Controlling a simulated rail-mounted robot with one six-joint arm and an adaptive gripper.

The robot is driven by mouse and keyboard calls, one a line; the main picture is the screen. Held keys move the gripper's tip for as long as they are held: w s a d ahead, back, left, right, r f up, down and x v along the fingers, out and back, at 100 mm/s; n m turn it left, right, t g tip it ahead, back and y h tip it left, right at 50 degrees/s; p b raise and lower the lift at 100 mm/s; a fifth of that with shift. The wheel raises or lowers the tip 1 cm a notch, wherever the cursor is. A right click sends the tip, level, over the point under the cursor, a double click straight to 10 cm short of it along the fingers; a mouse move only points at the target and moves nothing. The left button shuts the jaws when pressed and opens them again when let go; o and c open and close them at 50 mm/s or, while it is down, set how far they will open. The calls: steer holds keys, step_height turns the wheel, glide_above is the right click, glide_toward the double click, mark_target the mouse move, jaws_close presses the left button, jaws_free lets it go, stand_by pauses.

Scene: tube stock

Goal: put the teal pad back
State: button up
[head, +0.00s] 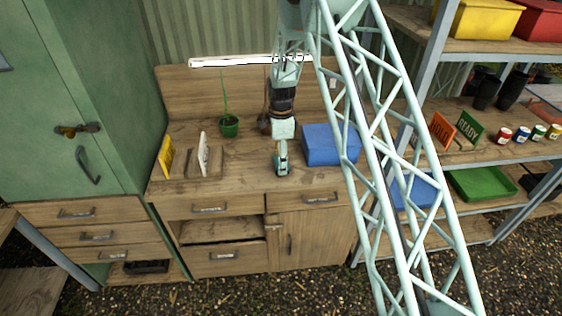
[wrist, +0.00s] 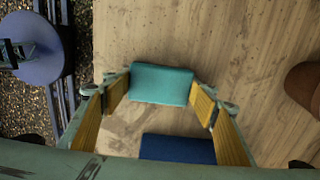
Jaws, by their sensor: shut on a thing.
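The teal pad (wrist: 161,84) is a small rounded block between the two fingers in the wrist view. My gripper (wrist: 160,92) is shut on it, with yellow-faced finger pads at its left and right ends. Bare wood of the bench shows around the pad; I cannot tell whether it touches the bench. In the head view my gripper (head: 282,171) points down over the front middle of the wooden workbench (head: 240,187). The pad cannot be told apart from the fingers there.
A blue box (head: 331,145) stands right of my gripper. A dark blue thing (wrist: 178,148) shows below the pad in the wrist view. A potted plant (head: 229,126) and a brown pot (head: 263,124) stand behind. Yellow (head: 165,156) and white (head: 203,153) boards stand left.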

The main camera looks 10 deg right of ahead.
steer(key=shift+f, duration=0.15)
steer(key=o, duration=0.8)
steer(key=shift+r, duration=0.2)
steer(key=shift+r, duration=5.95)
steer(key=shift+r, duration=0.1)
